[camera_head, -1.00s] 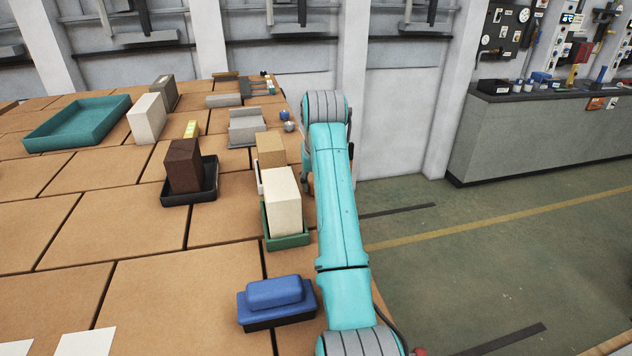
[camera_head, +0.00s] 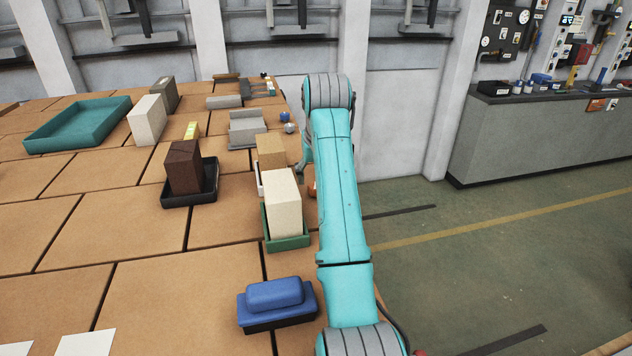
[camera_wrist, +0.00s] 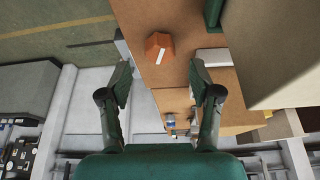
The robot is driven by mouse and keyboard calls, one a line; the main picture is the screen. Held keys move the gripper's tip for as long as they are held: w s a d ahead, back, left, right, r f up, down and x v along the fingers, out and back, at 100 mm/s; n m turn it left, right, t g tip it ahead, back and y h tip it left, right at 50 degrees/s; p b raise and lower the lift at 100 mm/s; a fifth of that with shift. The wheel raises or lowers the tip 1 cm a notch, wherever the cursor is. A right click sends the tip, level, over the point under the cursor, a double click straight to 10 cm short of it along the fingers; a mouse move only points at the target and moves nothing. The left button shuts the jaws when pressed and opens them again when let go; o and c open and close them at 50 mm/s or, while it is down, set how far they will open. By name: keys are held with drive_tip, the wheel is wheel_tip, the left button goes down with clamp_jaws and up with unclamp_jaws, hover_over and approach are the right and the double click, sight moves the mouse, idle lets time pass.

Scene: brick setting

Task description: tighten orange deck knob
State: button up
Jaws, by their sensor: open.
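The orange deck knob (camera_wrist: 159,47) shows in the wrist view, faceted, with a white mark on its face. It stands on the tan deck near the deck's edge. A small part of it shows in the head view (camera_head: 312,189), mostly hidden by my arm. My gripper (camera_wrist: 160,82) is open and empty, with its two dark green fingers apart. In the wrist picture the knob lies above the fingertips, between their lines, and no finger touches it. In the head view my gripper is mostly hidden behind my teal arm.
A cream block (camera_head: 283,203) in a green tray (camera_head: 287,243) and a tan block (camera_head: 271,150) stand close left of my arm. A blue lidded thing (camera_head: 276,299) sits nearer. A dark brown block (camera_head: 184,167) stands in a black tray (camera_head: 190,199). Open floor lies right.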

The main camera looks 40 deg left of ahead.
drive_tip(key=v, duration=0.3)
drive_tip(key=shift+s+d+r, duration=0.1)
drive_tip(key=shift+r, duration=0.15)
drive_tip(key=f+n, duration=0.2)
drive_tip(key=w+a+f+n+g, duration=0.1)
drive_tip(key=f+n, duration=0.1)
drive_tip(key=w+f+n+g+y, duration=0.1)
drive_tip(key=f+n, duration=0.1)
drive_tip(key=f, duration=0.1)
drive_tip(key=shift+w+a, duration=0.1)
drive_tip(key=shift+a, duration=0.3)
idle(0.5)
drive_tip(key=c, duration=1.1)
drive_tip(key=shift+c, duration=0.2)
